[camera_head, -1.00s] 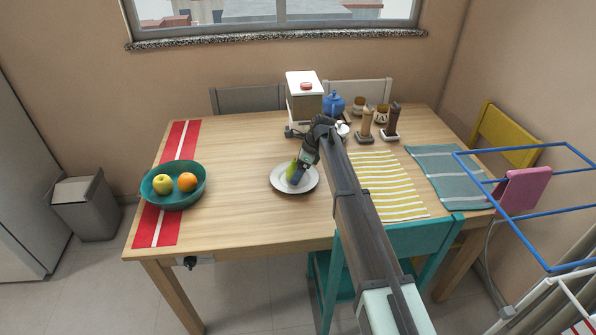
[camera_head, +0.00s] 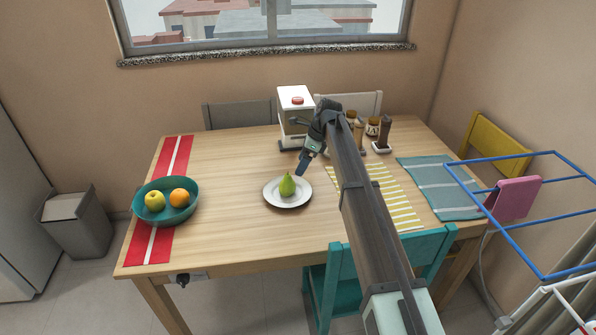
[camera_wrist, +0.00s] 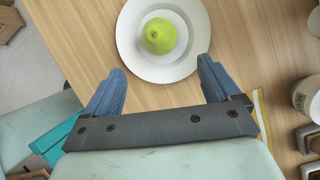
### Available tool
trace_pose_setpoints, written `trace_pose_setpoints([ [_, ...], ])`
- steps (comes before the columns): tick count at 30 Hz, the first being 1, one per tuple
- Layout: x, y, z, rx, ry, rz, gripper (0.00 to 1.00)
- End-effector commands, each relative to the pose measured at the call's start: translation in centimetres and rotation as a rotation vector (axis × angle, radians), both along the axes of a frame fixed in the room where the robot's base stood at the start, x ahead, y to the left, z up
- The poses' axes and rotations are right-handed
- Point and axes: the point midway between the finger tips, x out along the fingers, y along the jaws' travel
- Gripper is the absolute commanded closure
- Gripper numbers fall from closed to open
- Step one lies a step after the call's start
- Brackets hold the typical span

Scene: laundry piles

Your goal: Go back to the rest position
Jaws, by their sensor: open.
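My gripper (camera_head: 302,168) is raised above the table, just right of a white plate (camera_head: 271,198). A green pear (camera_head: 287,186) stands upright on the plate, apart from the gripper. In the wrist view, my gripper (camera_wrist: 160,88) shows two blue fingers spread wide with nothing between them. The pear (camera_wrist: 158,36) sits on the plate (camera_wrist: 130,45) beyond the fingertips. My arm reaches in from the lower right in the head view and hides part of the table.
A teal bowl (camera_head: 165,213) with a yellow apple and an orange stands on a red runner (camera_head: 147,248) at left. A white appliance (camera_head: 296,112) and several jars and mills stand at the back right. A teal chair (camera_head: 342,290) is in front; a blue rack (camera_head: 520,220) is at right.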

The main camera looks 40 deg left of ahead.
Motion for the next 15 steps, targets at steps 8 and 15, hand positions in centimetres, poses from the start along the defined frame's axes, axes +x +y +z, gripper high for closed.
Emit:
trace_pose_setpoints([
  [8,0.30,-0.38,1.12,0.000,0.001,0.000,0.10],
  [15,0.29,-0.37,1.11,0.000,0.001,0.000,0.10],
])
